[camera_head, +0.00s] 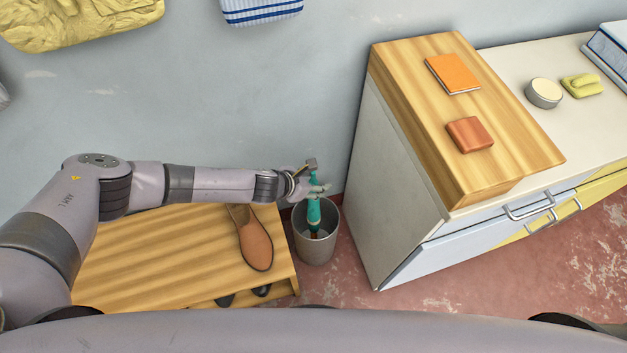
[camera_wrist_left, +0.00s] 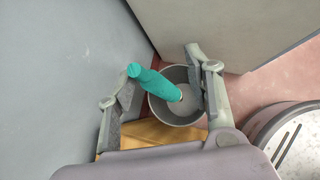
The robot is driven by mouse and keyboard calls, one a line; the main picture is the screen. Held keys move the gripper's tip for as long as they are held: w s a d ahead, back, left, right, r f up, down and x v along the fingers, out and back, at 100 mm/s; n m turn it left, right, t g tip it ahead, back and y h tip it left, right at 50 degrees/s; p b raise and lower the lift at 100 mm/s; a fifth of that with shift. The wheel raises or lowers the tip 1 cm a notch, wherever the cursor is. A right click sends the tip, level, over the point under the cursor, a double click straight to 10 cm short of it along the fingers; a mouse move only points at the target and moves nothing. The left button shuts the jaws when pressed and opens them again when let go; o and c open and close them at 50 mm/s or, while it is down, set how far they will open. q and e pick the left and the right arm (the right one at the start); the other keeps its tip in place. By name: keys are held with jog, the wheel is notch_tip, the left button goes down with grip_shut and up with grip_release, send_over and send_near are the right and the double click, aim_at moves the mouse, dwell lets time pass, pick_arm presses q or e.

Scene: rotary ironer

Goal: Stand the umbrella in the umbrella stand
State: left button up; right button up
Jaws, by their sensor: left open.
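The teal umbrella (camera_head: 314,213) has its lower part inside the grey round umbrella stand (camera_head: 317,247), and its upper part rises above the rim. In the left wrist view the umbrella (camera_wrist_left: 157,84) leans across the opening of the stand (camera_wrist_left: 176,118). My left gripper (camera_head: 317,180) is at the umbrella's upper end, above the stand. In the wrist view the two fingers of my left gripper (camera_wrist_left: 163,75) are spread apart, with the umbrella between them and a gap beside it. My right gripper is not in view.
A wooden bench (camera_head: 165,250) with a brown shoe (camera_head: 257,247) stands left of the stand. A white cabinet (camera_head: 390,205) with a wooden top (camera_head: 410,85) stands close on the right. The wall is behind; red floor shows in front of the cabinet.

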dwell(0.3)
pick_arm(q)
jog(key=v, duration=1.2)
dwell(0.5)
dwell(0.3)
